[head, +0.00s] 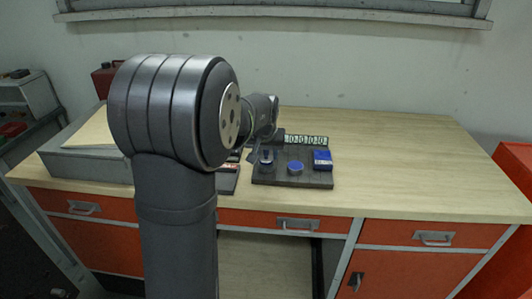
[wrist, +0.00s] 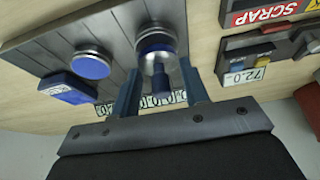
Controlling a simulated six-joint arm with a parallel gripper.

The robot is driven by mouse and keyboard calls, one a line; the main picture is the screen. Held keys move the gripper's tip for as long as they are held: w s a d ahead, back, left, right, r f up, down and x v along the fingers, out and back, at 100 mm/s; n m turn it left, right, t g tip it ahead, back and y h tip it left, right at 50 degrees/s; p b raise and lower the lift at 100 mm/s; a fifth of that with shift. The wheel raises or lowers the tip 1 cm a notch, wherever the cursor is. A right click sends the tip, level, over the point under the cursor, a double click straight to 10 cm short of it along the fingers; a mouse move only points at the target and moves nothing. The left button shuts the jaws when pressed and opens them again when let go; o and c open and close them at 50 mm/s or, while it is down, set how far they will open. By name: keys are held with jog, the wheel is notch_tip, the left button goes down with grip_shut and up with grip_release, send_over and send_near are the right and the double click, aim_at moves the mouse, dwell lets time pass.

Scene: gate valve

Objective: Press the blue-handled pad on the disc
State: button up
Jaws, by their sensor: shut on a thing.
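The blue-handled pad (wrist: 161,78) is in the wrist view, with its blue handle between the two fingers of my gripper (wrist: 159,66). My gripper is shut on it. A round metal piece with a blue side (wrist: 155,42) lies right by the handle; whether it is part of the pad or a seat under it I cannot tell. The disc (wrist: 91,64), blue with a silver rim, is apart, to the left on the dark board. In the head view the disc (head: 295,168) lies right of the pad (head: 266,158); my arm hides most of the gripper.
The dark board (head: 290,181) sits on the wooden table (head: 390,150). A blue box (head: 322,160) stands right of the disc, with a number strip (head: 308,140) behind. A SCRAP-labelled tray (wrist: 265,12) lies beside the board. The right side of the table is clear.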

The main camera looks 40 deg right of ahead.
jog(key=shift+f, duration=0.6)
dwell(1.3)
jog(key=shift+r, duration=0.1)
jog(key=shift+r, duration=3.5)
jog(key=shift+d, duration=0.1)
